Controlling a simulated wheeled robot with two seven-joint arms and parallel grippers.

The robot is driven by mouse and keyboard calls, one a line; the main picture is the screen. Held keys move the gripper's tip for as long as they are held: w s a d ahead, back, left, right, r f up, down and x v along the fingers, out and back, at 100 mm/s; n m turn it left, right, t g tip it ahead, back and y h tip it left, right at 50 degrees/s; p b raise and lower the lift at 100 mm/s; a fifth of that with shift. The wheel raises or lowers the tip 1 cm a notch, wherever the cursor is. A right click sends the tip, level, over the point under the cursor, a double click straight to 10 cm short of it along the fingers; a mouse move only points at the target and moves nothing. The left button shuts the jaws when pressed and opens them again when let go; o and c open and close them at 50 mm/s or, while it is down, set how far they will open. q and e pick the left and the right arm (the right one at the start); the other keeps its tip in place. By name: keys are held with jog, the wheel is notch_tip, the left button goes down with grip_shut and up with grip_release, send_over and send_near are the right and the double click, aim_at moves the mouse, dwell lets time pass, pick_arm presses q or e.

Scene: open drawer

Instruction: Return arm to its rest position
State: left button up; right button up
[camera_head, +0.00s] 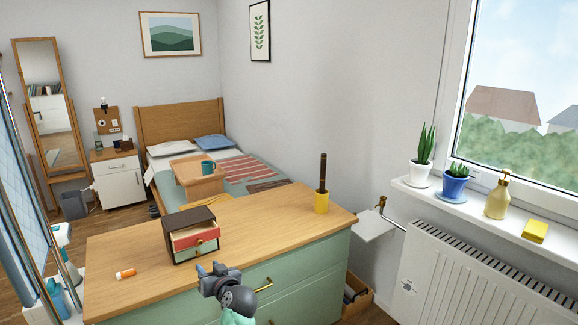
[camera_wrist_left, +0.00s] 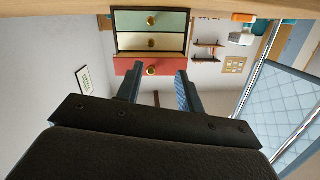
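My left gripper (camera_head: 208,269) is in front of the small drawer box (camera_head: 188,214), at the front edge of the green dresser. In the left wrist view, which looks upside down, its two fingers (camera_wrist_left: 160,88) are apart with nothing between them. The box has a dark brown case with red, cream and green drawers. The red top drawer (camera_head: 195,236) juts out from the case. In the left wrist view the red drawer (camera_wrist_left: 136,65) and its brass knob (camera_wrist_left: 151,70) lie beyond the fingertips, apart from them. My right gripper is not in view.
The dresser's wooden top (camera_head: 270,225) is mostly clear. An orange bottle (camera_head: 126,274) lies on its left, and a yellow holder (camera_head: 321,203) with a dark stick stands on its right. A radiator (camera_head: 480,280) and a sill with plants are at right; a bed is behind.

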pick_arm(q)
jog(key=s+d+f+m+g+h+p, duration=0.1)
jog(key=s+d+f+m+g+h, duration=0.2)
jog(key=s, duration=0.4)
jog(key=s+d+f+m+g+h+p, duration=0.1)
jog(key=s+d+m+h, duration=0.1)
jog(key=s+d+h, duration=0.35)
jog(key=s+d+f+m+g+h+p, duration=0.1)
jog(key=s+f+m+g+h, duration=0.1)
jog(key=s, duration=0.6)
jog(key=s+f+g+p, duration=0.2)
jog(key=s+f, duration=0.2)
jog(key=s, duration=0.9)
jog(key=s+d+f+g+h+p, duration=0.1)
jog(key=s+f, duration=0.4)
jog(key=s, duration=0.9)
jog(key=shift+s+f+m+g+p, duration=0.2)
jog(key=shift+m+g+p, duration=0.25)
jog(key=shift+g, duration=0.45)
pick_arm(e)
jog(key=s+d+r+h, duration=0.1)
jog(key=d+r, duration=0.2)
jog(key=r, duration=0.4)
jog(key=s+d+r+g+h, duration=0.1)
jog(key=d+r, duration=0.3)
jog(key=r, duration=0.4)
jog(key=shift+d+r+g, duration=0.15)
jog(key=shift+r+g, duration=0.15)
